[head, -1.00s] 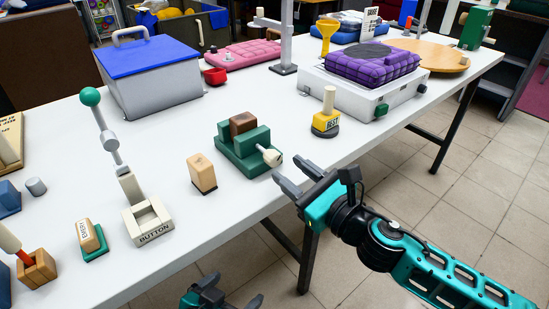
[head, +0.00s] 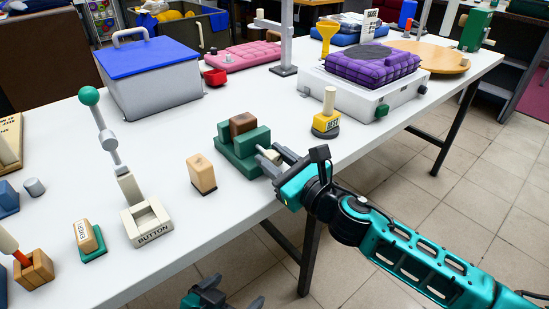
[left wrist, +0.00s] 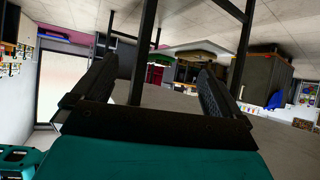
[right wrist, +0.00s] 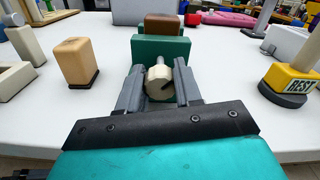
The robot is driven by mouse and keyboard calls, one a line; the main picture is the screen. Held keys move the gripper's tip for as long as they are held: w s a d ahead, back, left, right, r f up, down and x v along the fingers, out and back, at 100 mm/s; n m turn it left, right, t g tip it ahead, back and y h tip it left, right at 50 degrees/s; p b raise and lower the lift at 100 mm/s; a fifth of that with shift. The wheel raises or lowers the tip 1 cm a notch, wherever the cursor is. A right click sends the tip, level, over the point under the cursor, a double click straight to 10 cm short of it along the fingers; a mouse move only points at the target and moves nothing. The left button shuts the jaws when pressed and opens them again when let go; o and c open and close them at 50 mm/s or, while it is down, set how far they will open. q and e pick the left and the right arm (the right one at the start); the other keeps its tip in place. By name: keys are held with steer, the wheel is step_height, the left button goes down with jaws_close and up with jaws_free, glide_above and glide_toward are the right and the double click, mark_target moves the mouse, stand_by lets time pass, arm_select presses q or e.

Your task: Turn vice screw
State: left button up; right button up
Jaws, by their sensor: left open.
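The green vice (head: 238,148) stands near the table's front edge with a brown wooden block (head: 243,123) between its jaws. Its pale screw handle (right wrist: 160,84) points toward me, with a round, dark-slotted end. My right gripper (head: 277,156) is at the handle, one finger on each side. In the right wrist view my right gripper (right wrist: 160,88) appears closed against the handle. The vice's green front jaw (right wrist: 160,49) is just beyond the fingertips. My left gripper (head: 224,297) is low, below the table edge, open and empty; its spread fingers (left wrist: 150,85) show in the left wrist view.
A wooden block (head: 202,174) stands left of the vice, and a yellow REST stand (head: 326,123) to its right. A BUTTON base (head: 148,222) with a lever is farther left. Bare white tabletop surrounds the vice.

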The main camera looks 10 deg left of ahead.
steer(key=shift+c, duration=1.3)
steer(key=m+p, duration=0.1)
steer(key=m, duration=0.1)
steer(key=shift+r+m, duration=0.1)
steer(key=shift+m, duration=0.2)
steer(key=shift+m+p, duration=0.5)
steer(key=shift+m, duration=0.4)
steer(key=o, duration=0.7)
steer(key=shift+o, duration=0.2)
steer(key=shift+d, duration=0.1)
steer(key=v, duration=1.2)
steer(key=shift+s+d, duration=0.3)
